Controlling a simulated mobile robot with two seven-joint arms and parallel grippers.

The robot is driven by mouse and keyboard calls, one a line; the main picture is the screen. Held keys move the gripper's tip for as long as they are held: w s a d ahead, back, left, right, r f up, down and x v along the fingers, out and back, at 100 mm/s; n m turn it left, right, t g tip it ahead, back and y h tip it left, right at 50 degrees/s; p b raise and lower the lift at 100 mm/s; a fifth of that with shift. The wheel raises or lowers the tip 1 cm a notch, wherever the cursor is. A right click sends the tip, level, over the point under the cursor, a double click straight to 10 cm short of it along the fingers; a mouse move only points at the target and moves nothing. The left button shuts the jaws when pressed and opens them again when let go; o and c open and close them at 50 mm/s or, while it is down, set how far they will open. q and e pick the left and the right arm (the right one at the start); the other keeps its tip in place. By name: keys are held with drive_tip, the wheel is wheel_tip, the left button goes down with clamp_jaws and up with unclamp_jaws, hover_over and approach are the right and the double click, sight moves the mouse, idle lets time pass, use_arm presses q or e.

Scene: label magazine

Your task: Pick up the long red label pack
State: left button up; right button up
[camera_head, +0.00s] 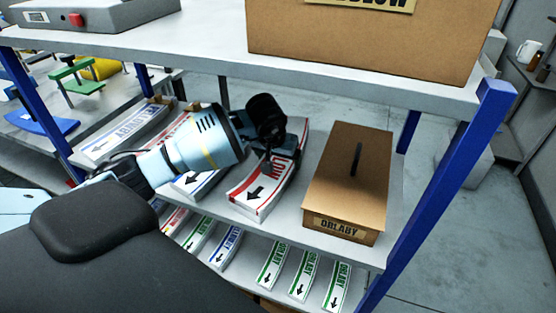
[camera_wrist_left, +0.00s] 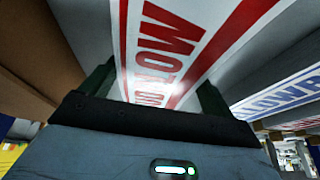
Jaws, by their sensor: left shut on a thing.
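The long red label pack (camera_head: 248,197) is white with red edge stripes, red lettering and a black arrow on its front end. It is on the middle shelf, just left of a brown box; whether it is lifted off the shelf I cannot tell. My left gripper (camera_head: 280,163) reaches over it from the left and is shut on it, covering part of its lettering. In the left wrist view the pack (camera_wrist_left: 190,40) runs between the two dark green fingers of my left gripper (camera_wrist_left: 155,92). My right gripper is not in view.
The brown box (camera_head: 345,180) with a slot stands close right of the pack. A blue-lettered pack (camera_head: 190,185) lies to its left, partly under my arm. The upper shelf (camera_head: 215,65) with a large carton (camera_head: 375,45) overhangs behind. A blue post (camera_head: 440,190) stands at right.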

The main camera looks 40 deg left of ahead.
sight(279, 160)
use_arm(q)
drive_tip(key=shift+w+r, duration=0.1)
drive_tip(key=shift+r, duration=0.55)
wheel_tip(279, 160, up, 2)
drive_tip(key=shift+r, duration=0.15)
drive_tip(key=s, duration=0.5)
drive_tip(key=s+r+b, duration=0.1)
drive_tip(key=s, duration=0.9)
drive_tip(key=shift+s+a+r+b, duration=0.1)
drive_tip(key=shift+a+r+b, duration=0.1)
drive_tip(key=shift+b, duration=0.15)
drive_tip(key=shift+s+r, duration=0.1)
drive_tip(key=shift+s, duration=0.4)
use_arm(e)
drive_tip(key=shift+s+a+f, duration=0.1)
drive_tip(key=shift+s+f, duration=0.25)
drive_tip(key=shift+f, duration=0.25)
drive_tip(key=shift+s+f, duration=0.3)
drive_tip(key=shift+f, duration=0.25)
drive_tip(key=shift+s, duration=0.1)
